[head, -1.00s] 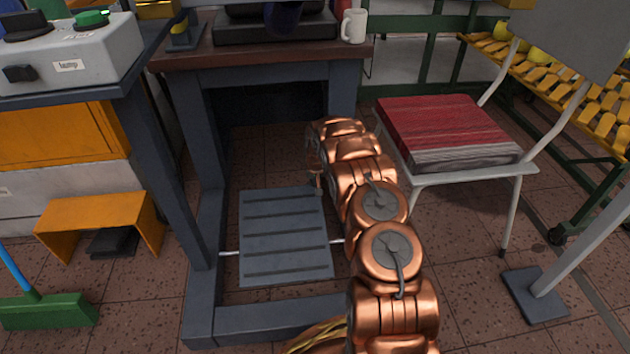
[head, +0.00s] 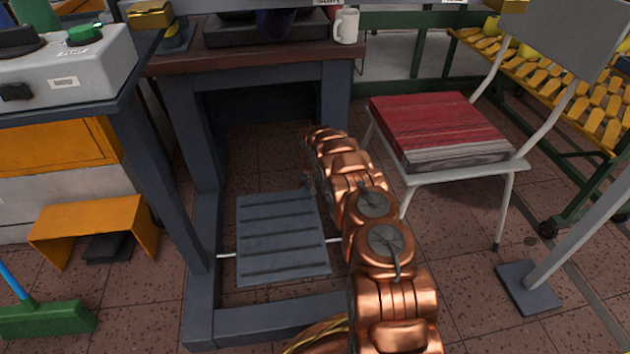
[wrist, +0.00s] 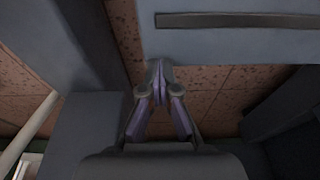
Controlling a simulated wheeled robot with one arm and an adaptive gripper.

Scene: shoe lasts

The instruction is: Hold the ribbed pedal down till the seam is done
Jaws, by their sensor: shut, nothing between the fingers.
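The ribbed pedal (head: 282,238) is a grey-blue plate with raised cross ribs, low between the legs of the dark bench. A thin rod shows at each side of it. My copper arm reaches down along its right side in the head view, and my gripper is mostly hidden there behind the arm. In the wrist view my gripper (wrist: 158,70) is shut and empty, its purple fingertips together at the edge of the pedal (wrist: 225,46), near one dark rib. I cannot tell whether the tips press on the plate or sit just above it.
The bench frame's bar (head: 270,318) and legs surround the pedal. A chair with a red cushion (head: 437,130) stands at right. A yellow-orange stool (head: 85,222) and green broom head (head: 45,316) are at left. A white mug (head: 347,26) stands on the bench top.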

